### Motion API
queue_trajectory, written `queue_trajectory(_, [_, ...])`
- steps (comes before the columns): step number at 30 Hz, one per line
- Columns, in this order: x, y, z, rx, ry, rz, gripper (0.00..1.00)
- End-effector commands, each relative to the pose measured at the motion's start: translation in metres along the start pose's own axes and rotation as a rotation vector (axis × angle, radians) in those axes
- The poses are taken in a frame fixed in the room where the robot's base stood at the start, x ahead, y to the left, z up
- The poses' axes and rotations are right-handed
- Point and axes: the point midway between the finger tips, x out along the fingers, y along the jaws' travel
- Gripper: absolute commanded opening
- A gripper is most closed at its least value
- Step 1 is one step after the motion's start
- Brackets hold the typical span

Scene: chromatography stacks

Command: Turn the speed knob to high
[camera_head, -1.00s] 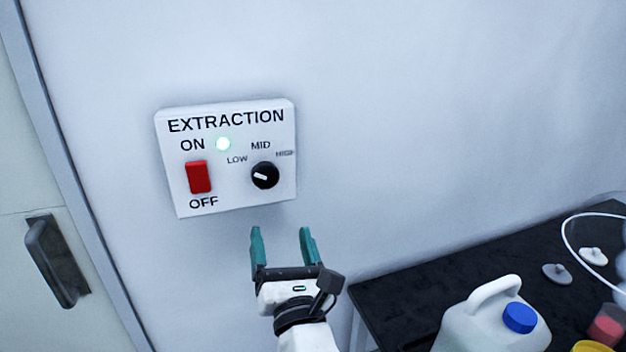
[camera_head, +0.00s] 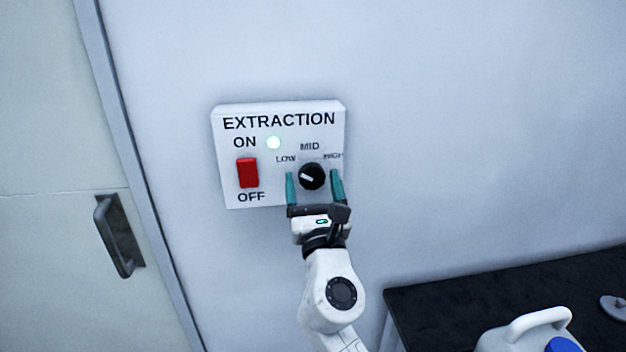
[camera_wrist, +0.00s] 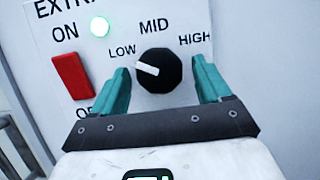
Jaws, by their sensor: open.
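The speed knob (camera_head: 312,177) is a black round dial with a white pointer, on the white EXTRACTION panel (camera_head: 278,193). Its pointer is aimed up and left, toward LOW. MID is marked above it and HIGH to the upper right. My gripper (camera_head: 314,187) is open, with one teal finger on each side of the knob. In the wrist view the knob (camera_wrist: 159,72) sits between the fingers, with visible gaps on both sides. I cannot tell how deep the fingertips reach beside it.
A red rocker switch (camera_head: 248,173) is left of the knob, below a lit green light (camera_head: 273,143). A dark bench (camera_head: 450,295) with a jug (camera_head: 525,335) stands at lower right. A door handle (camera_head: 119,236) is at left. The wall right of the panel is clear.

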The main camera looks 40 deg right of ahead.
Motion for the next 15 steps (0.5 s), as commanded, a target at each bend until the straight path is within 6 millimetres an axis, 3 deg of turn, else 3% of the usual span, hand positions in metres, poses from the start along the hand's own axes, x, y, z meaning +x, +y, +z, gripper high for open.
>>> queue_trajectory(10, [0.0032, -0.0001, 0.0002, 0.001, 0.000, 0.000, 0.76])
queue_trajectory(15, [0.0031, -0.0001, 0.0002, 0.001, 0.000, 0.000, 0.60])
